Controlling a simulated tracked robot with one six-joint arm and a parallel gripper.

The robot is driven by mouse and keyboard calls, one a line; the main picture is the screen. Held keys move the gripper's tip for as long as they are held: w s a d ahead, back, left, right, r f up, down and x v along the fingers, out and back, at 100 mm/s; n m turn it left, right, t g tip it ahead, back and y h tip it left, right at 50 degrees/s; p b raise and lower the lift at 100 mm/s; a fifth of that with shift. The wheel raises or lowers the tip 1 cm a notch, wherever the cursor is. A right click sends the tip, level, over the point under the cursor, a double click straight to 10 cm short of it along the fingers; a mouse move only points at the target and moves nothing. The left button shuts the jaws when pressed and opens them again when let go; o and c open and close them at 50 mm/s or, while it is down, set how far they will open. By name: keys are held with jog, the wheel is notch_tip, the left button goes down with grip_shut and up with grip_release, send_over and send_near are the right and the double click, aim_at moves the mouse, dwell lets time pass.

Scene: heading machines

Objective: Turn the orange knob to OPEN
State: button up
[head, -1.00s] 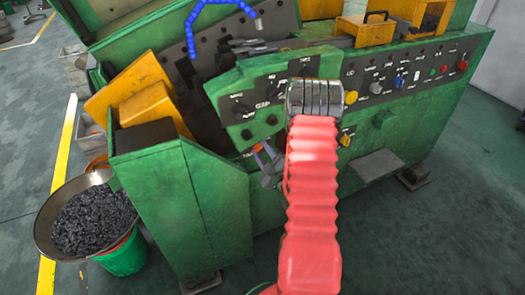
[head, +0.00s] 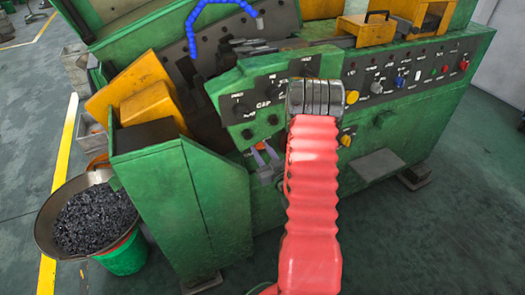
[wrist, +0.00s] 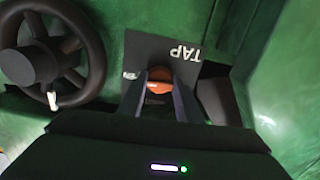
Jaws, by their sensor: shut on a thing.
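The orange knob (wrist: 157,80) sits on a black plate (wrist: 187,52) marked TAP in the wrist view; the lettering appears upside down. My gripper (wrist: 158,92) has one finger on each side of the knob and is shut on it. The fingers and the knob's shadowed lower part hide its pointer, so I cannot tell its setting. A second white label (wrist: 130,75) at the plate's left edge is partly covered and unreadable. In the head view my red-sleeved arm crosses the machine front, and the knob does not show.
A black handwheel (wrist: 50,55) stands close left of my gripper, and a green wall (wrist: 285,75) closes in at right. In the head view the green machine (head: 180,200) has a control panel (head: 410,72) at right. A pan of dark chips (head: 95,220) stands at left.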

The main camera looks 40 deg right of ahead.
jog(key=shift+a, duration=0.15)
dwell(0.3)
jog(key=o, duration=1)
jog(key=shift+o, duration=0.2)
jog(key=v, duration=1.3)
jog(key=shift+s, duration=0.35)
